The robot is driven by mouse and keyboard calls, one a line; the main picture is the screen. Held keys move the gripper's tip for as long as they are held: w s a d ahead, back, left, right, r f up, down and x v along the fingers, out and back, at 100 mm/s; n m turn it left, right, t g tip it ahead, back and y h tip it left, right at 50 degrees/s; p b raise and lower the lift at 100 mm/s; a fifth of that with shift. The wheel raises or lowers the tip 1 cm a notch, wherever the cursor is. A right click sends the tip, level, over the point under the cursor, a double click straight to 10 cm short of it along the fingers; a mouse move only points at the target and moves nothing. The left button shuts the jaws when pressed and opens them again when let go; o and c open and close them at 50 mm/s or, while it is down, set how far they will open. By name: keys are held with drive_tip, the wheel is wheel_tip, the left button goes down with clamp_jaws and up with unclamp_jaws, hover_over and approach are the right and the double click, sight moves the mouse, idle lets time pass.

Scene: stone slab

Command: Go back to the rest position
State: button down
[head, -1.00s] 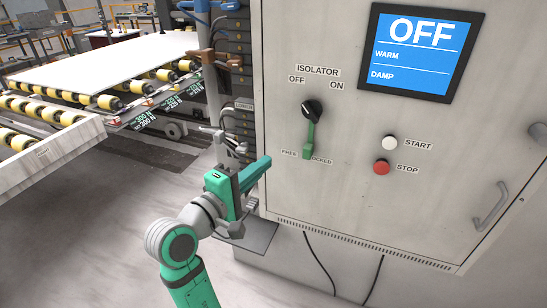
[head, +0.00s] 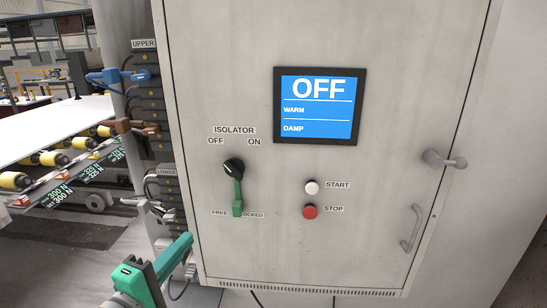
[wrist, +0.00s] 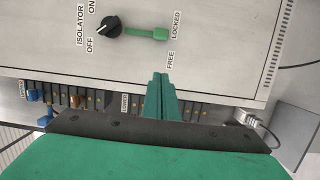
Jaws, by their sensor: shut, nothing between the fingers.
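My gripper (head: 182,248) is at the lower left of the head view, below and left of the isolator switch. In the wrist view its green fingers (wrist: 160,97) are pressed together and empty, apart from the cabinet's controls. The isolator (head: 233,168) is a black knob on the grey cabinet (head: 400,90), its pale mark towards OFF. A green latch (head: 238,197) hangs below it, its lower end between FREE and LOCKED, over the start of the word LOCKED. The latch also shows in the wrist view (wrist: 150,33).
The cabinet's blue screen (head: 317,108) reads OFF, WARM, DAMP. A white START button (head: 311,187) and red STOP button (head: 310,211) sit right of the isolator. A door handle (head: 411,229) sticks out at right. A roller conveyor (head: 60,160) stands at left.

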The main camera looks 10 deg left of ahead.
drive_tip(key=d+f+y, duration=0.2)
drive_tip(key=d+f, duration=0.1)
drive_tip(key=f, duration=0.5)
drive_tip(key=d+f+y, duration=0.1)
drive_tip(key=d+f, duration=0.1)
drive_tip(key=f, duration=0.6)
drive_tip(key=s+d+f+m+g+y, duration=0.1)
drive_tip(key=s+d+f, duration=0.3)
drive_tip(key=f, duration=0.3)
drive_tip(key=s+d+f+m+g+y, duration=0.1)
drive_tip(key=s+d+f, duration=0.25)
drive_tip(key=f, duration=0.35)
drive_tip(key=s+d+f+m, duration=0.1)
drive_tip(key=s+d+m, duration=0.5)
drive_tip(key=s, duration=0.6)
drive_tip(key=s+d+f+m+h, duration=0.1)
drive_tip(key=s+d+m, duration=0.5)
drive_tip(key=s, duration=0.7)
drive_tip(key=shift+d+f+m+h, duration=0.3)
drive_tip(key=shift+d+f+m, duration=0.15)
drive_tip(key=shift+m, duration=0.45)
